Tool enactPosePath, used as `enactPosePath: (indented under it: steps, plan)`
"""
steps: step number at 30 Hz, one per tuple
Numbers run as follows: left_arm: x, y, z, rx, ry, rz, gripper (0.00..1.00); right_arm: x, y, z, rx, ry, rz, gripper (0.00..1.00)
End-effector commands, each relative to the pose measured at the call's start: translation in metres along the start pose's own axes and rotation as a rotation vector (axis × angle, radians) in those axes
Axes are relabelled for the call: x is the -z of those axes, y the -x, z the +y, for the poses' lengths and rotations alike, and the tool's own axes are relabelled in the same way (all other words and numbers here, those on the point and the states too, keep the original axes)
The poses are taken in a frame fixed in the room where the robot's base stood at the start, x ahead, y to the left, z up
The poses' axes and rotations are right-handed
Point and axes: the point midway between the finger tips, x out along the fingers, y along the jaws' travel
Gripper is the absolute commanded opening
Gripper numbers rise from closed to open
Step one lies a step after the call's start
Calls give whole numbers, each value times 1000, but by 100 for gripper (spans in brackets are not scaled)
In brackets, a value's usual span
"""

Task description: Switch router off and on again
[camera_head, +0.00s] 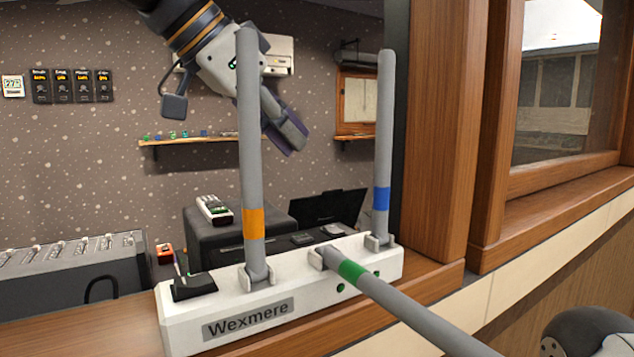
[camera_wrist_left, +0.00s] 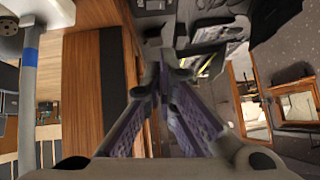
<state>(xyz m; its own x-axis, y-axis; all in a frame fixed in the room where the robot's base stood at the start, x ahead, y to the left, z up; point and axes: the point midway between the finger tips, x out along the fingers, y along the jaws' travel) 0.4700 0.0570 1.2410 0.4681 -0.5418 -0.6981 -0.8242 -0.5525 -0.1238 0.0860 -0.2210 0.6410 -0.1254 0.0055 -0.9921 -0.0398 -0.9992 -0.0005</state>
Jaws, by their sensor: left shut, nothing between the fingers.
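The white router (camera_head: 300,292), marked "Wexmere", sits on a wooden ledge. A black rocker switch (camera_head: 195,287) is on top at its left end; I cannot tell its position for sure. Small green lights show on the front face. The orange-banded antenna (camera_head: 249,150) and blue-banded antenna (camera_head: 384,140) stand upright. The green-banded antenna (camera_head: 410,310) is folded down toward me. My left gripper (camera_head: 292,140) is shut and empty, up behind the antennas and apart from the router. In the left wrist view its fingers (camera_wrist_left: 165,80) meet, with the blue-banded antenna (camera_wrist_left: 29,80) at left. My right gripper is not seen.
A mixing desk (camera_head: 75,270) stands at left, a dark box (camera_head: 225,235) and a black screen (camera_head: 328,208) behind the router. A wooden wall shelf (camera_head: 190,141) is farther back. A thick wooden post (camera_head: 437,130) and window frame close off the right.

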Motion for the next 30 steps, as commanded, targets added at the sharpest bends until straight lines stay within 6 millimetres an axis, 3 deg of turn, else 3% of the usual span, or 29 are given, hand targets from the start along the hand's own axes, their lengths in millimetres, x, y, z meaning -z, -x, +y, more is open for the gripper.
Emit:
enactPosePath:
  steps: [14,21,30]
  plan:
    - [-3,-101,1,-7,1,-7,0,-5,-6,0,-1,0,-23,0]
    - [-24,-119,1,0,-1,-1,0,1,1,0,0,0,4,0]
    - [-29,-125,0,-1,0,-2,0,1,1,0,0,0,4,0]
